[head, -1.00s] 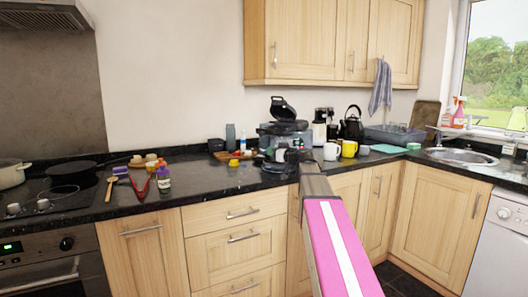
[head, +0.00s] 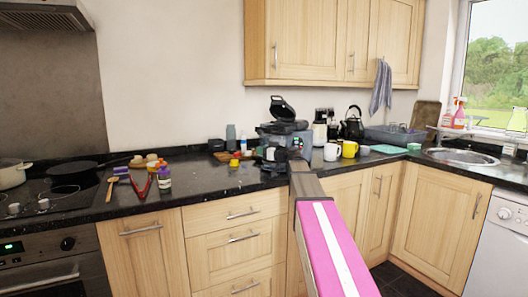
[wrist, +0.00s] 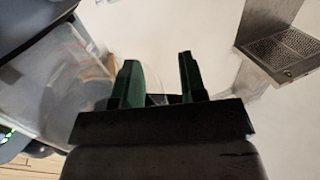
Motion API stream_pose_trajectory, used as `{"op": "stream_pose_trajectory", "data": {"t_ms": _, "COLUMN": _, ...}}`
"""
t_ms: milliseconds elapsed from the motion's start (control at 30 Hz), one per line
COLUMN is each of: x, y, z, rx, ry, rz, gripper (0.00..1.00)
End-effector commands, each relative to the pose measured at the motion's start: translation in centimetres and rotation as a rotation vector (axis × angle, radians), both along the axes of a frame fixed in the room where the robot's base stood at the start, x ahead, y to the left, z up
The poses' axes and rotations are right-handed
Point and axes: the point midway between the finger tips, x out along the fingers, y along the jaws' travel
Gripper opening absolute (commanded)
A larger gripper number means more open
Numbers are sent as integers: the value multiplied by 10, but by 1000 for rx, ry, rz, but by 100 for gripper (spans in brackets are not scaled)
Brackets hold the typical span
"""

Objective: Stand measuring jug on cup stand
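My gripper (wrist: 157,78) has its two dark green fingers parted in the wrist view. A faint clear curved outline shows between and beside the fingers. I cannot tell whether it is the measuring jug or whether the fingers grip it. In the head view my gripper (head: 277,154) is over the counter's front part, in front of the grey bin, and its fingertips are too small to read. A small pale shape shows beside it there. I cannot make out the cup stand for certain in either view.
A clear grey bin (wrist: 62,80) is close on the left in the wrist view. A white mug (head: 331,152), a yellow mug (head: 349,149) and a black kettle (head: 352,124) stand to the right. A purple-labelled bottle (head: 164,178) and red tongs (head: 146,188) are left. Clear counter (head: 210,182) lies between.

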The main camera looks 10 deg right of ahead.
Motion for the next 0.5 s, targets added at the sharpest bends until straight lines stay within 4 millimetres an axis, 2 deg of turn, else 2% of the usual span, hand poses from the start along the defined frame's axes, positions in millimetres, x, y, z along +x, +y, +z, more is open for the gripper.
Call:
{"op": "stream_pose_trajectory", "data": {"t_ms": 100, "x": 6, "y": -3, "z": 1, "rx": 2, "ry": 0, "rz": -8, "gripper": 38}}
{"op": "stream_pose_trajectory", "data": {"t_ms": 267, "x": -1, "y": -8, "z": 1, "rx": 2, "ry": 0, "rz": -9, "gripper": 38}}
{"op": "stream_pose_trajectory", "data": {"t_ms": 500, "x": -38, "y": -31, "z": 0, "rx": 1, "ry": -1, "rz": -8, "gripper": 38}}
